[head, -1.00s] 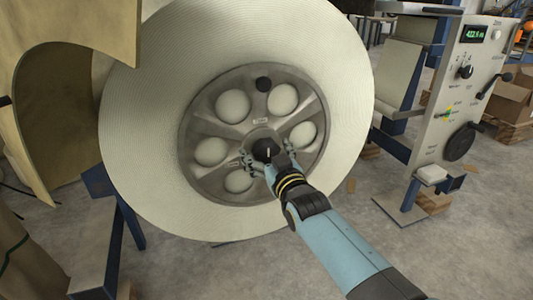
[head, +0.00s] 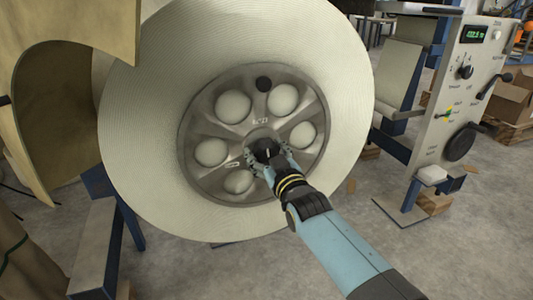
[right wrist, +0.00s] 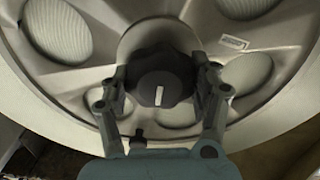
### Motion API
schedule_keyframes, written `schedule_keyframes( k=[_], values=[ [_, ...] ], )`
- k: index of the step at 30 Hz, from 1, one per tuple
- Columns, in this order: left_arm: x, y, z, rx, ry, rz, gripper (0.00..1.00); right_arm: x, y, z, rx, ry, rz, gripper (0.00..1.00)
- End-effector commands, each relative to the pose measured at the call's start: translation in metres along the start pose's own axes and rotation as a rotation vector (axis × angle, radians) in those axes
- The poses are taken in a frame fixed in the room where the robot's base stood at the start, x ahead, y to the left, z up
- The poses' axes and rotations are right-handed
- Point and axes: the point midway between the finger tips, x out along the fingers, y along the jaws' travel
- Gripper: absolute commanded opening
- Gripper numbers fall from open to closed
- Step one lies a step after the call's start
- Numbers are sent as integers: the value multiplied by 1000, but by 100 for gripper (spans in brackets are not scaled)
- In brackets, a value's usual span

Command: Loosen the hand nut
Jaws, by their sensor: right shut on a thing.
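The hand nut (head: 264,147) is a black lobed knob at the centre of the grey metal hub (head: 226,188) of a large cream tape roll (head: 145,110). In the right wrist view the hand nut (right wrist: 160,72) fills the middle, with a white line mark on its face. My right gripper (head: 267,160) reaches it from the lower right. In the right wrist view the gripper (right wrist: 160,88) has one finger on each side of the nut, shut on it. My left gripper is not in view.
A small black knob (head: 264,84) sits on the upper hub. A control panel (head: 460,95) with a display, knobs and cranks stands at the right. A curved tan sheet (head: 65,35) hangs at the left. Concrete floor is open at lower right.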

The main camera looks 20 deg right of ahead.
Motion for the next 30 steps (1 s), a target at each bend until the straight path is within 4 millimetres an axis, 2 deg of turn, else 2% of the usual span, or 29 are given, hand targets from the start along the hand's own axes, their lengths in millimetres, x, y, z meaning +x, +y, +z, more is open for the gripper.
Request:
schedule_keyframes(
  k=[3, 18, 30],
  values=[
    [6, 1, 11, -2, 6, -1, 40, 0, -1, 2, -89, -2, -1, 30],
    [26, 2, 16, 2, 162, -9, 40, -1, -2, 4, -562, -4, -2, 30],
    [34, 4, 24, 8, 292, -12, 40, -1, -3, 4, -944, -4, -3, 30]
  ],
)
